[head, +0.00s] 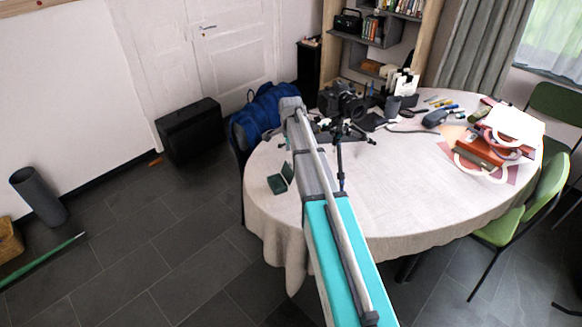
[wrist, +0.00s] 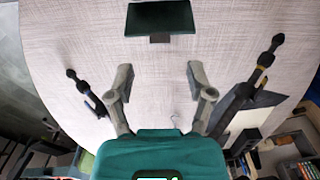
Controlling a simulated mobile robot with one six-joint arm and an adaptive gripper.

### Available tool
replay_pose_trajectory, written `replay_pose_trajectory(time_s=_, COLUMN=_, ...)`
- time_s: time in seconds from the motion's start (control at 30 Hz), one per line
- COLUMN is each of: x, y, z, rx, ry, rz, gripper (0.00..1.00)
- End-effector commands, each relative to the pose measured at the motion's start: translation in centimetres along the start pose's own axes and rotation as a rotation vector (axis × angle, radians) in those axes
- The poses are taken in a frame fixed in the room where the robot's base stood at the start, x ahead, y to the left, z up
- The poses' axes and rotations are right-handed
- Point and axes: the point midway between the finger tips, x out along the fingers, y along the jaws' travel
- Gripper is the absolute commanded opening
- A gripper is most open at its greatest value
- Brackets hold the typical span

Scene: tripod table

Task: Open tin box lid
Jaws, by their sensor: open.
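A small dark green tin box (head: 277,184) sits near the left edge of the round table. Its lid (head: 288,172) appears raised upright at the box's right side. In the wrist view a dark green rectangular panel of the tin (wrist: 160,18) lies at the top centre, with a small dark grey part below it. My gripper (wrist: 160,74) is open and empty, its two grey fingers apart over bare cloth. The tin is beyond the fingertips, not between them. In the head view the arm hides the fingers.
The table (head: 400,200) has a pale cloth with clear room in its middle. A camera on a tripod (head: 343,108) stands close to my arm. Papers and red folders (head: 480,152) lie at the right.

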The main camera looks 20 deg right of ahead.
Motion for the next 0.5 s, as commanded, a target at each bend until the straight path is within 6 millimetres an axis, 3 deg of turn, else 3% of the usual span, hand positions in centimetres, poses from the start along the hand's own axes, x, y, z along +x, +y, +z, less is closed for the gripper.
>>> replay_pose_trajectory(time_s=0.5, x=4.2, y=0.0, z=0.0, rx=0.000, ry=0.000, rz=0.000, gripper=0.69)
